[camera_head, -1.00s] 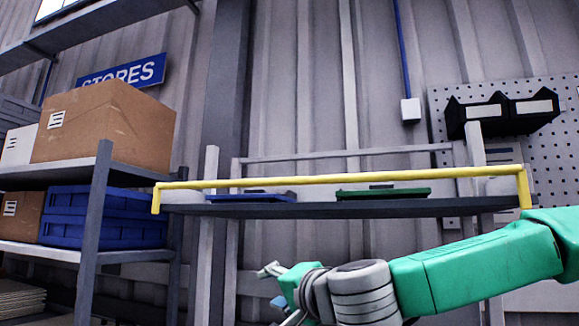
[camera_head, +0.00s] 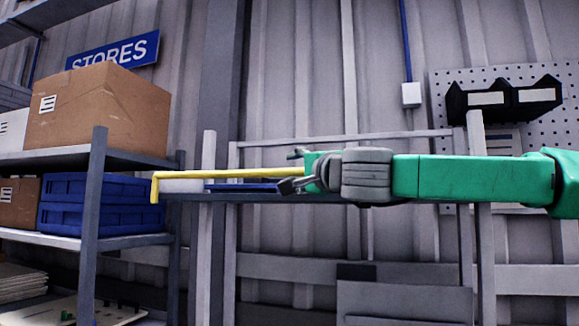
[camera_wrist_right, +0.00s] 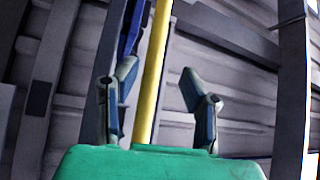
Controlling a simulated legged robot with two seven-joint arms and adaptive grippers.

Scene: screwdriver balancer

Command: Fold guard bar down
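The yellow guard bar (camera_head: 230,174) runs level along the front of a grey shelf, with its left end bent down. Its right part is hidden behind my right arm. My right gripper (camera_head: 289,170) is open, its fingers pointing left, one above and one below the bar's line. In the right wrist view the guard bar (camera_wrist_right: 154,70) passes lengthwise through the gap between the open fingers (camera_wrist_right: 158,76). I cannot tell whether the gripper touches it. My left gripper is not in view.
A blue tray (camera_head: 240,187) lies on the grey shelf behind the bar. A storage rack (camera_head: 98,210) at left holds a cardboard box (camera_head: 105,110) and blue crates (camera_head: 100,205). A pegboard with black bins (camera_head: 505,98) is at right. The space below the shelf is mostly open.

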